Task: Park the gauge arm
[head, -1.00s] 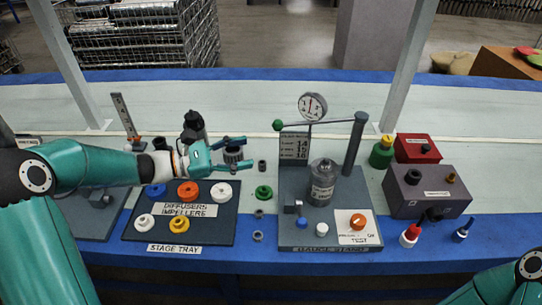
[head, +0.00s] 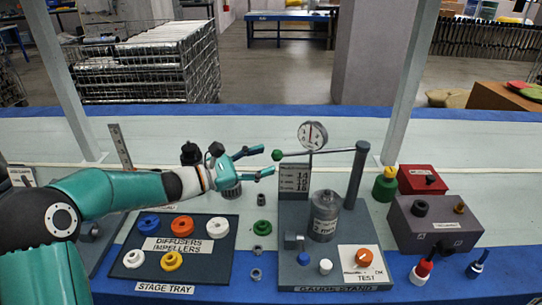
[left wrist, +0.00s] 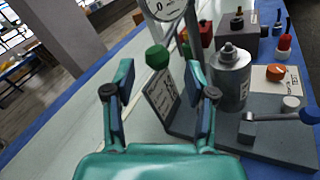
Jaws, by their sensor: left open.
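The gauge arm (head: 325,152) is a thin grey bar reaching left from the top of a dark post (head: 357,175) on the gauge stand (head: 300,270). It carries a round white dial (head: 312,135) and ends in a green knob (head: 277,155). My left gripper (head: 268,160) is open, its fingertips just left of the knob in the head view. In the left wrist view the green knob (left wrist: 157,56) shows beyond and between the open fingers (left wrist: 165,90), apart from them. My right gripper is not in view.
A grey metal cylinder (head: 324,217) stands on the stand below the arm, beside a number plate (head: 294,177). The stage tray (head: 206,274) with coloured rings lies to the left. A grey box (head: 437,229) and red box (head: 421,180) stand to the right.

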